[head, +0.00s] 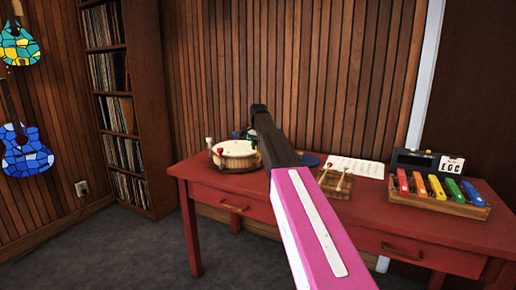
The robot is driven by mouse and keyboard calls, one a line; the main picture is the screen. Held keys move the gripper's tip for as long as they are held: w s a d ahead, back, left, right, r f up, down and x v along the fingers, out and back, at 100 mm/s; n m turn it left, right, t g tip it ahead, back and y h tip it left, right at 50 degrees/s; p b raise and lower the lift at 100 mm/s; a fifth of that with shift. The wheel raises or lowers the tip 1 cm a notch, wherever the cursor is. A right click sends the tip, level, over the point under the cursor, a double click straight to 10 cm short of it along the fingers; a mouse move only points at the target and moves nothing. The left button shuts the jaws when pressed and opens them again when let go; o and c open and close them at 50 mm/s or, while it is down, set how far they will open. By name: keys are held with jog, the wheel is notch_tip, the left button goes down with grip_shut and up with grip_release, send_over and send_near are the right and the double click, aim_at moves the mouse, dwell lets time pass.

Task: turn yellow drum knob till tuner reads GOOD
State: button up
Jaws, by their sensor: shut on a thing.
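A round drum (235,155) with a pale skin and wooden shell stands on the red table. I see no yellow knob; my arm crosses the drum's right side and covers that part. My pink and black arm reaches in from below, its dark far end above the drum's right edge. My gripper's fingers are hidden behind the arm. I cannot make out a tuner reading of GOOD anywhere.
The red table (330,222) also holds a paper sheet (357,167), a small wooden stand (334,184) and, at right, a wooden rack (440,206) of coloured bars. Behind the rack is a dark box (412,160) with E, G, C cards. A record shelf (120,100) stands at left.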

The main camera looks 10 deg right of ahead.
jog(key=o, duration=0.9)
jog(key=shift+r, duration=0.15)
notch_tip(320, 180, up, 10)
jog(key=shift+r, duration=0.25)
